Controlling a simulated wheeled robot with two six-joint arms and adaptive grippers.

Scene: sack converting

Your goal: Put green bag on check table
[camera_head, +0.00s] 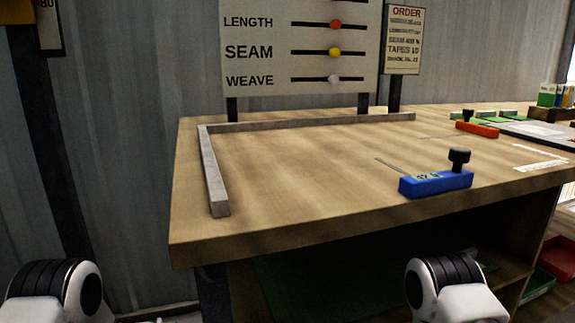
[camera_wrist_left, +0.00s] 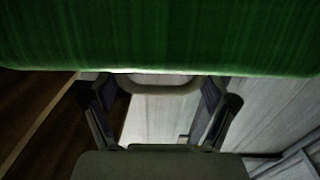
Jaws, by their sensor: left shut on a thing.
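The green bag (camera_wrist_left: 160,35) fills the upper part of the left wrist view, close to the camera. My left gripper (camera_wrist_left: 158,88) shows below it, its two dark fingers reaching up to the bag's lower edge, and it is shut on the bag. A pale curved strip lies between the fingers; I cannot tell what it is. The wooden check table (camera_head: 300,170) stands ahead in the head view, with no bag on its top. My right gripper is out of view; only arm parts show at the bottom of the head view.
A grey L-shaped rail (camera_head: 214,175) borders the table top's left and back. A blue block with a black knob (camera_head: 436,184) and a red one (camera_head: 477,130) sit on the right. A board (camera_head: 300,50) stands behind. The left middle of the top is clear.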

